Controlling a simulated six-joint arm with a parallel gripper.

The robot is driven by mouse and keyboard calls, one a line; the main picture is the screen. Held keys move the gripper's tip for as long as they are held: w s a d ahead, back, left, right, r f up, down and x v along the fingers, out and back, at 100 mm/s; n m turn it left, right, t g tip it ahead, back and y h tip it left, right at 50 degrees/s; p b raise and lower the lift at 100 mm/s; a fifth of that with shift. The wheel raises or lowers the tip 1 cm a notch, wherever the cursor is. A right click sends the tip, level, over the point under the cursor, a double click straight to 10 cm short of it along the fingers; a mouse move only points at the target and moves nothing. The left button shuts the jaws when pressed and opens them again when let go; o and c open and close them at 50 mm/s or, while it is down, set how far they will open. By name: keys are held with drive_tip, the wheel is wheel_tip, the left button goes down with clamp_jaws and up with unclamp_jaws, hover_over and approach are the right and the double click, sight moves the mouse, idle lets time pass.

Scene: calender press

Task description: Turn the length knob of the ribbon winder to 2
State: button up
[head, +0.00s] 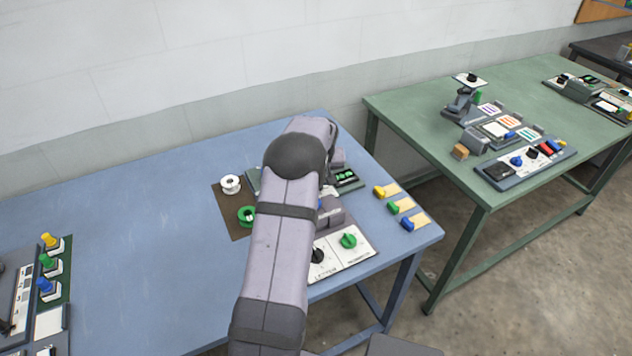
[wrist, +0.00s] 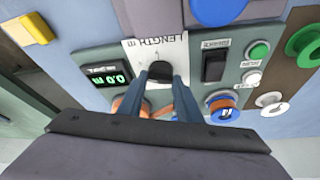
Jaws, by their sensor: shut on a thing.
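The ribbon winder shows in the wrist view as a grey-green panel (wrist: 192,75) with a white LENGTH m label plate (wrist: 179,48). Its black length knob (wrist: 160,70) sits in front of that plate. My gripper (wrist: 161,82) has its two blue-grey fingers closed on either side of the knob, gripping it. The knob's pointer and most of the scale marks are hidden or too small to read. A green display (wrist: 112,79) beside it reads 0.0 m. In the head view my arm hides the knob and gripper; part of the winder with its green display (head: 345,177) shows.
Near the knob are a black rocker switch (wrist: 214,65), a green button (wrist: 259,51), a white button (wrist: 252,78) and an orange-blue spool (wrist: 222,104). In the head view, a white spool (head: 230,184) and a green spool (head: 247,216) lie on a brown mat.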

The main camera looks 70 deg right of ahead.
drive_tip(key=n+b, duration=0.1)
drive_tip(key=n+t+b, duration=0.1)
drive_tip(key=shift+s+d+f+n+y, duration=0.1)
drive_tip(key=shift+f+n+y, duration=0.05)
drive_tip(key=shift+n+y, duration=0.2)
drive_tip(key=n, duration=0.3)
drive_tip(key=shift+t+y+b, duration=0.3)
drive_tip(key=shift+t+y, duration=0.05)
drive_tip(key=shift+t, duration=0.05)
drive_tip(key=n, duration=0.1)
drive_tip(key=n+y+p, duration=0.1)
drive_tip(key=n, duration=0.1)
drive_tip(key=shift+s+d+r, duration=0.1)
drive_tip(key=shift+d+r, duration=0.05)
drive_tip(key=shift+r, duration=0.1)
drive_tip(key=shift+f+n+t+y+p, duration=0.1)
drive_tip(key=shift+n+t+y+p, duration=0.25)
drive_tip(key=shift+n+p, duration=0.45)
drive_tip(key=shift+n, duration=0.25)
drive_tip(key=o, duration=1)
drive_tip(key=shift+o, duration=0.2)
